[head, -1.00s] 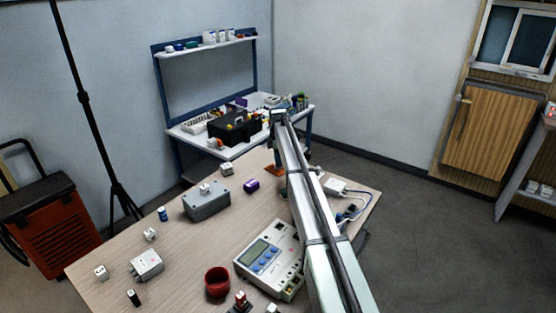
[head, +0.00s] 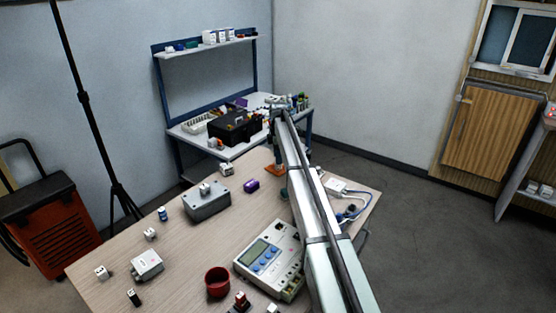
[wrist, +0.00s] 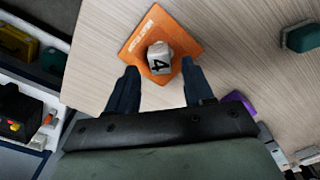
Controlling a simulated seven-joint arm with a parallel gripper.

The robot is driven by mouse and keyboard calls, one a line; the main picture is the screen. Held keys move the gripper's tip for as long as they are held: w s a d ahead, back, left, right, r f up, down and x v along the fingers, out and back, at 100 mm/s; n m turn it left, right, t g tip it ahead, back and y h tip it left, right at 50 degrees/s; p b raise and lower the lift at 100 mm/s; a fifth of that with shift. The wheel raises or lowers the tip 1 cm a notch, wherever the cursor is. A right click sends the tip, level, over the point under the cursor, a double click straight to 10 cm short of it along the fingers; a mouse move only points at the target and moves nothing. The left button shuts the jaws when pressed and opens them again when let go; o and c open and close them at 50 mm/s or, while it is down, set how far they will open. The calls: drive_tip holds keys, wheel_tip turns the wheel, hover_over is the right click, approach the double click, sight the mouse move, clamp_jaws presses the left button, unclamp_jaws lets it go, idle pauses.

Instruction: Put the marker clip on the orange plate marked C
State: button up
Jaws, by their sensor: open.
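An orange plate (wrist: 150,48) with printed lettering lies flat on the wooden table in the wrist view; I cannot read a C on it. A small white block marked 4 (wrist: 158,60), which may be the marker clip, is on the plate. My gripper (wrist: 156,85) is open, with its two dark fingers on either side of the block's near end and a gap showing on both sides. In the head view, a corner of the orange plate (head: 273,170) shows beside my arm, which hides the block.
A purple object (head: 251,185) and a grey box (head: 206,206) lie left of the plate. A meter (head: 269,257), a red cup (head: 217,282) and several small parts are nearer. A workbench with a black toolbox (head: 232,130) stands beyond the table.

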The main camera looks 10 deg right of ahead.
wheel_tip(320, 180, up, 10)
idle(0.4)
idle(0.4)
